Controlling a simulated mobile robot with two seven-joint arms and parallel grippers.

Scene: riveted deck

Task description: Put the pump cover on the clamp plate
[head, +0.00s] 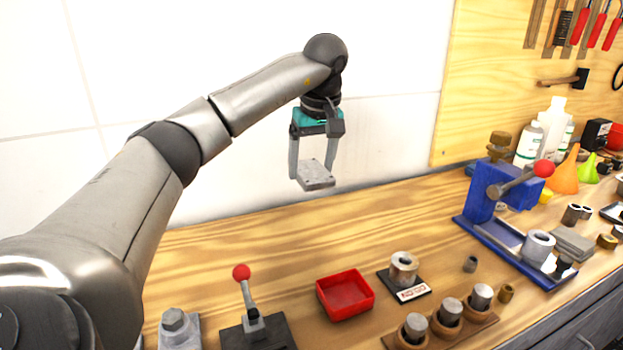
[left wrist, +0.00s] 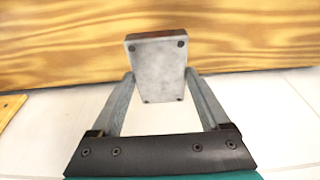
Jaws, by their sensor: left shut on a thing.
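The pump cover (head: 316,177) is a grey rectangular plate with small holes near its corners. My left gripper (head: 312,165) is shut on it and holds it in the air above the back of the bench, near the white wall. In the left wrist view the pump cover (left wrist: 157,72) sits between the two fingertips, its broad holed face toward the camera. The clamp plate (head: 273,337) appears to be the dark plate at the front of the bench, bearing a lever with a red ball; the picture's bottom edge cuts it. My right gripper is not in view.
A red tray (head: 345,311), a dark stand (head: 418,293) with a metal ring, and a wooden block (head: 470,333) with metal cylinders stand right of the clamp plate. A grey block with a bolt (head: 176,322) stands left. A blue press (head: 492,195) stands farther right.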

